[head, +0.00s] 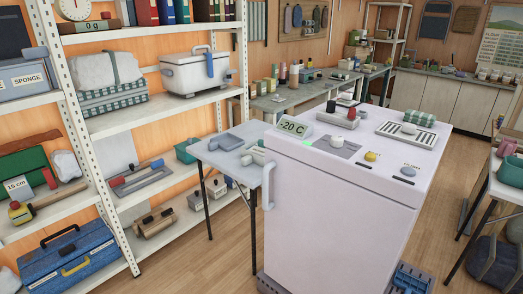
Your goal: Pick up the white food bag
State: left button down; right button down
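I cannot tell for sure which thing is the white food bag. A small white lump (409,128) lies on a slatted grey tray (407,137) on top of the white freezer. A larger white, rounded, bag-like thing (66,165) sits on the left shelf, beside a green case. The white chest freezer (335,205) stands in the middle with a "-20 C" display (293,127) and a handle on its left side. Its lid looks closed, so its inside is hidden. Neither of my grippers is in view.
A grey side table (230,140) stands left of the freezer. White shelving (150,108) on the left holds a cooler (194,75), books and tools. A workbench (290,95) runs behind. Another table is at the right edge. Wood floor (190,255) is open at front left.

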aim_at(258, 149)
jog(key=i+j+z, duration=0.2)
jog(key=i+j, duration=0.6)
jog(key=i, duration=0.05)
